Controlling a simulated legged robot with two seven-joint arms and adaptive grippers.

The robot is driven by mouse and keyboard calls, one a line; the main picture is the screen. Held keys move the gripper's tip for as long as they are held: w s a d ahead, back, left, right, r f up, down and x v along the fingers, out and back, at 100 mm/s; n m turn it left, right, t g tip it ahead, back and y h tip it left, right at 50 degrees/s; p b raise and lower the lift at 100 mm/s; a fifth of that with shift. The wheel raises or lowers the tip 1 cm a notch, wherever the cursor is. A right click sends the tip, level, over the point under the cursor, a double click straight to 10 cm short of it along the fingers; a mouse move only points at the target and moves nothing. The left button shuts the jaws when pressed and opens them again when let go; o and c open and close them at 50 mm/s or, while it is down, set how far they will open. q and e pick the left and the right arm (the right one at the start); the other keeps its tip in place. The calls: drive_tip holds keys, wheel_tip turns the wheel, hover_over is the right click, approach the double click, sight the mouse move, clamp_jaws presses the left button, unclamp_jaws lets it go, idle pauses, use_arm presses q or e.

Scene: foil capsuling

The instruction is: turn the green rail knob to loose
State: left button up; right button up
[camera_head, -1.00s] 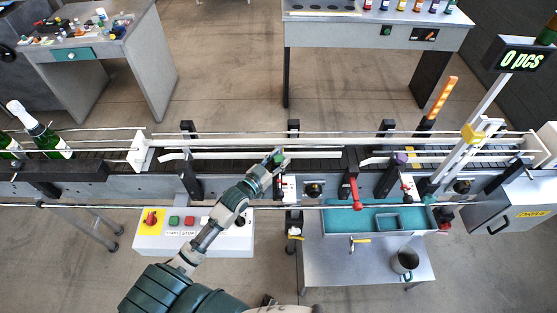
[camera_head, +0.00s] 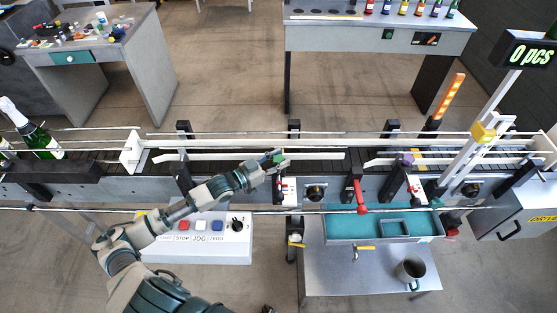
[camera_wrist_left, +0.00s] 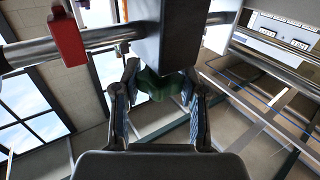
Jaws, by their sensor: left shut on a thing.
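The green rail knob (camera_wrist_left: 158,84) sits between the two fingers of my left gripper (camera_wrist_left: 158,100) in the left wrist view, under a dark block (camera_wrist_left: 168,35). In the head view the left gripper (camera_head: 276,162) is at the conveyor's near rail, and a bit of the green knob (camera_head: 279,157) shows at its tip. The gripper is shut on the knob. The knob's turn angle cannot be read. My right gripper is not in view.
The conveyor (camera_head: 330,166) runs across the view with white guide rails. A red lever (camera_head: 360,195) and a purple knob (camera_head: 407,159) stand to the right. A control box (camera_head: 205,245) is below my left arm. Green bottles (camera_head: 40,140) stand at the left end.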

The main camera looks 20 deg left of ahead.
use_arm(q)
drive_tip(key=shift+w+a+r, duration=0.1)
drive_tip(key=shift+r, duration=0.25)
drive_tip(key=o, duration=1.1)
drive_tip(key=shift+f, duration=0.15)
drive_tip(key=shift+a+f, duration=0.1)
drive_tip(key=shift+v, duration=6)
drive_tip(key=shift+f, duration=0.1)
